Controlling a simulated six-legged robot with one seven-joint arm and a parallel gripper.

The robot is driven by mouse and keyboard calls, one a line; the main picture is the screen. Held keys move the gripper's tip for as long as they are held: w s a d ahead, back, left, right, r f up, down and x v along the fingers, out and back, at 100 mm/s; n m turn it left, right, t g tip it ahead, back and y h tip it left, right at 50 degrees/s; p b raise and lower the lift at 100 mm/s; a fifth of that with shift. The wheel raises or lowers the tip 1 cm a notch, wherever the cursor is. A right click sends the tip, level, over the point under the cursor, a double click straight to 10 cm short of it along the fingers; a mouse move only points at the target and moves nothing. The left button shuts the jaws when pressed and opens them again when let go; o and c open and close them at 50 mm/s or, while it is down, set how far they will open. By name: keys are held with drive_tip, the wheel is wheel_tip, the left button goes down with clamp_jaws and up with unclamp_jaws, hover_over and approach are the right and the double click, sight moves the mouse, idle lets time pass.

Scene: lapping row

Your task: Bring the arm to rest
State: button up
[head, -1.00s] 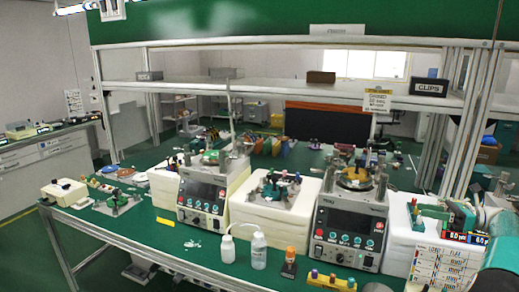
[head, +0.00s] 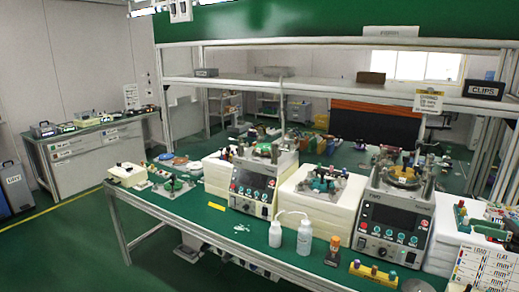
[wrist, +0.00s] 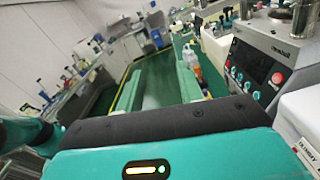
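My gripper (wrist: 162,88) shows in the wrist view, with its teal housing and dark bar across the bottom of the picture. Two green fingers reach forward from it, apart, with bare floor visible between them. It looks open and empty. Neither my arm nor my gripper shows in the head view now.
A lapping machine (head: 394,216) stands at the right of the green bench, another machine (head: 252,190) to its left. White bottles (head: 304,236) stand at the front edge. The wrist view has a machine close at right (wrist: 252,70). Floor at left (head: 75,245) is clear.

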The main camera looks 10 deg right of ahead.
drive_tip(key=w+a+r+n+g+h, duration=0.1)
drive_tip(key=w+a+r+n+g, duration=0.1)
drive_tip(key=w+a, duration=0.5)
drive_tip(key=w+a+r+n+g+h, duration=0.15)
drive_tip(key=w+a, duration=0.25)
drive_tip(key=a, duration=0.5)
drive_tip(key=w+a+r+n+g+h, duration=0.1)
drive_tip(key=a+n+g, duration=0.15)
drive_tip(key=a, duration=0.75)
drive_tip(key=w+a+r+n+g+h, duration=0.15)
drive_tip(key=a+n, duration=0.25)
drive_tip(key=a, duration=0.5)
drive_tip(key=s+a+n+g+h, duration=0.25)
drive_tip(key=s+a+n, duration=0.2)
drive_tip(key=a, duration=0.55)
drive_tip(key=s+a+f+n+t+h, duration=0.1)
drive_tip(key=s+a+f+n+h, duration=0.1)
drive_tip(key=s+a+n, duration=0.3)
drive_tip(key=s+a+f+n+t+h, duration=0.2)
drive_tip(key=s+a+f+n, duration=0.3)
drive_tip(key=s, duration=0.8)
drive_tip(key=a+n+h, duration=0.1)
drive_tip(key=n, duration=0.2)
drive_tip(key=shift+s+a+h, duration=0.15)
drive_tip(key=shift+a+h, duration=0.15)
drive_tip(key=shift+h, duration=0.05)
drive_tip(key=shift+o, duration=1.1)
drive_tip(key=shift+s+a+f+n, duration=0.1)
drive_tip(key=shift+s+f+n, duration=0.25)
drive_tip(key=shift+n, duration=0.3)
